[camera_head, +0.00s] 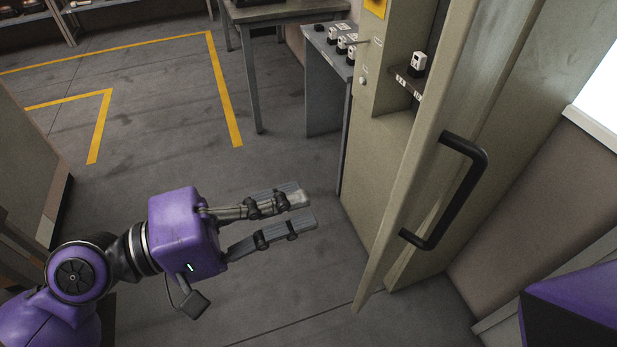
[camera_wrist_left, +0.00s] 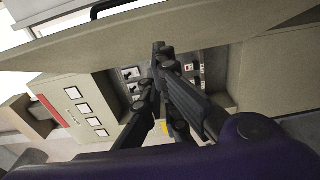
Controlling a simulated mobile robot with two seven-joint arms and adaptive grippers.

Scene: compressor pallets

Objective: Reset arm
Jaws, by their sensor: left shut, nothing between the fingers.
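My left arm comes in from the lower left of the head view, with a purple wrist. Its gripper (camera_head: 305,208) is shut and empty, held over open floor to the left of the cabinet door. In the left wrist view, the dark fingers of the gripper (camera_wrist_left: 155,75) come together in front of the cabinet, with nothing held. A purple part of my body shows at the lower right of the head view. My right gripper is not in view.
A beige cabinet door (camera_head: 408,180) with a black handle (camera_head: 470,190) stands open. The cabinet shelf holds a small white-topped switch (camera_head: 417,62). A grey table (camera_head: 325,48) with several similar switches stands behind. Floor with yellow lines (camera_head: 222,95) is clear at left.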

